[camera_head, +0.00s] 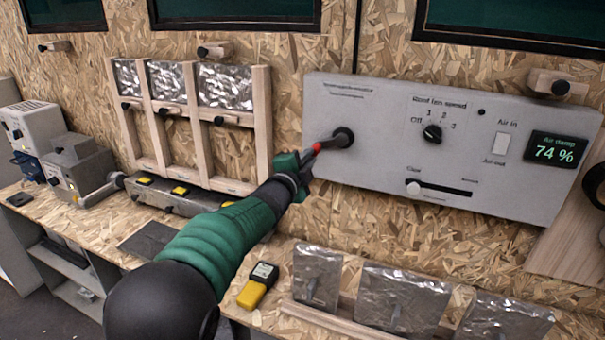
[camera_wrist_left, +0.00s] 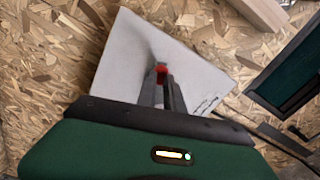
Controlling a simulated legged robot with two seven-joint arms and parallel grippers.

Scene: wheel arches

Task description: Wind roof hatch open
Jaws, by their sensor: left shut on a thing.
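A grey control panel (camera_head: 375,100) is mounted on the chipboard wall. A black round crank hub (camera_head: 343,137) sits at its left part, with a red piece (camera_head: 318,148) beside it. My left gripper (camera_head: 310,158) reaches this spot from the lower left and is shut on the crank handle. In the left wrist view my left gripper's fingers (camera_wrist_left: 161,92) close around the red piece (camera_wrist_left: 161,70), in front of the grey panel (camera_wrist_left: 135,50). The crank's exact shape is partly hidden by the fingers. My right gripper is not in view.
The panel also carries a roof fan knob (camera_head: 432,133), a slider (camera_head: 413,187), an air switch (camera_head: 501,147) and a display reading 74 % (camera_head: 555,149). A wooden frame with foil panels (camera_head: 262,110) stands left of the gripper. A yellow meter (camera_head: 257,286) lies on the bench below.

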